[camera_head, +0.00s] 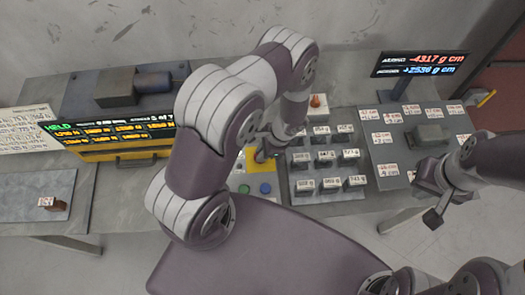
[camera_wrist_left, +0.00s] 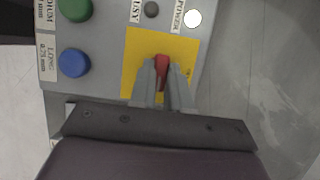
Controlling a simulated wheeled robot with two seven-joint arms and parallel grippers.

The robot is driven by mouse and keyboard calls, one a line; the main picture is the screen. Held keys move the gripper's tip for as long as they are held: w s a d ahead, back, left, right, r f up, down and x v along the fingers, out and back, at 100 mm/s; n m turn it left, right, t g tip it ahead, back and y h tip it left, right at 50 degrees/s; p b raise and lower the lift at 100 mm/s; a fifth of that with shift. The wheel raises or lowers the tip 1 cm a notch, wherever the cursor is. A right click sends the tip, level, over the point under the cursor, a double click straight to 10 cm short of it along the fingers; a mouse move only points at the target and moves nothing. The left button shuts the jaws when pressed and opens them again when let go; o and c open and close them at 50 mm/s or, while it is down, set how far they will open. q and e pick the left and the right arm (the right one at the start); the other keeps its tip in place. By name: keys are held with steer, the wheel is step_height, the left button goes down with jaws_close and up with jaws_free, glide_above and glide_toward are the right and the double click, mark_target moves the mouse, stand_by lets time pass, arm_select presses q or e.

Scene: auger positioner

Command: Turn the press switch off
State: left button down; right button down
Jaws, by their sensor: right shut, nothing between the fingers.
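The press switch is a red lever (camera_wrist_left: 162,68) on a yellow plate (camera_wrist_left: 138,50) of the grey control panel, in the left wrist view. My left gripper (camera_wrist_left: 162,75) has its two grey fingers close on either side of the lever, and they appear to pinch it. In the head view the yellow plate (camera_head: 251,165) shows partly behind my left arm, and my left gripper (camera_head: 262,150) is over it, with the lever hidden. A white lamp (camera_wrist_left: 193,18) labelled POWER looks lit. My right gripper (camera_head: 432,212) is shut and empty at the right, in front of the table.
A green button (camera_wrist_left: 75,9) and a blue button (camera_wrist_left: 74,62) sit beside the plate. A tray of labelled blocks (camera_head: 327,159) is right of the panel. A scale display (camera_head: 420,64) stands at back right. A yellow-fronted display unit (camera_head: 120,140) stands left.

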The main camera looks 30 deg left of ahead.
stand_by(0.3)
arm_select(q)
steer(key=n+g+h+b, duration=0.1)
steer(key=n, duration=0.3)
steer(key=shift+w+a, duration=0.1)
steer(key=n+h, duration=0.1)
steer(key=n, duration=0.1)
steer(key=n+g+b, duration=0.1)
steer(key=n, duration=0.1)
steer(key=shift+a+n+h, duration=0.1)
steer(key=shift+n+h, duration=0.2)
steer(key=shift+h, duration=0.1)
steer(key=n+h, duration=0.1)
steer(key=n, duration=0.1)
steer(key=n+b, duration=0.1)
steer(key=n, duration=0.1)
steer(key=shift+a+n+h, duration=0.15)
steer(key=shift+n+h, duration=0.15)
steer(key=shift+h, duration=0.1)
steer(key=shift+a+n+h, duration=0.1)
steer(key=shift+n+h, duration=0.8)
steer(key=shift+n, duration=1.4)
steer(key=shift+t+b, duration=0.3)
